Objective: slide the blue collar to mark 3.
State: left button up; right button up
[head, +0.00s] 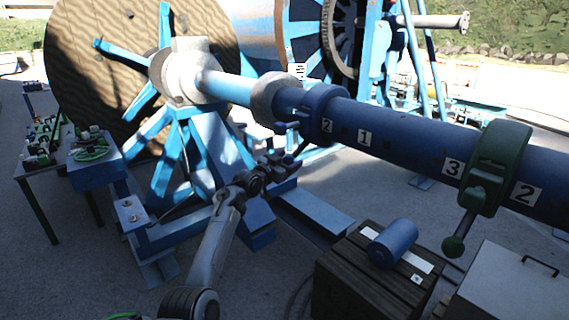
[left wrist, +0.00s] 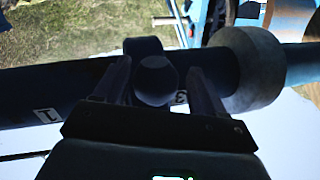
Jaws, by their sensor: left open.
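The dark blue collar (head: 325,103) sits around the blue shaft (head: 405,133), near its left end in the head view. A plate reading 3 (head: 453,167) is farther right, beside the green clamp (head: 500,160). My left gripper (head: 296,148) is below the collar and open. In the left wrist view, the collar's round knob (left wrist: 156,82) lies between its two fingers; contact cannot be told. My right gripper is not in view.
A grey flange (head: 273,98) stands just left of the collar. The green clamp's handle (head: 455,243) hangs below the shaft. A wooden crate (head: 350,285) with a blue cylinder (head: 392,242) and a pale box (head: 515,285) stand below right. A blue stand (head: 190,160) is at left.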

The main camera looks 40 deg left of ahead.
pick_arm(q)
jog(key=shift+s, duration=0.1)
jog(key=s+b, duration=0.1)
jog(key=s, duration=0.9)
jog(key=shift+s+d, duration=0.2)
jog(key=shift+s, duration=0.15)
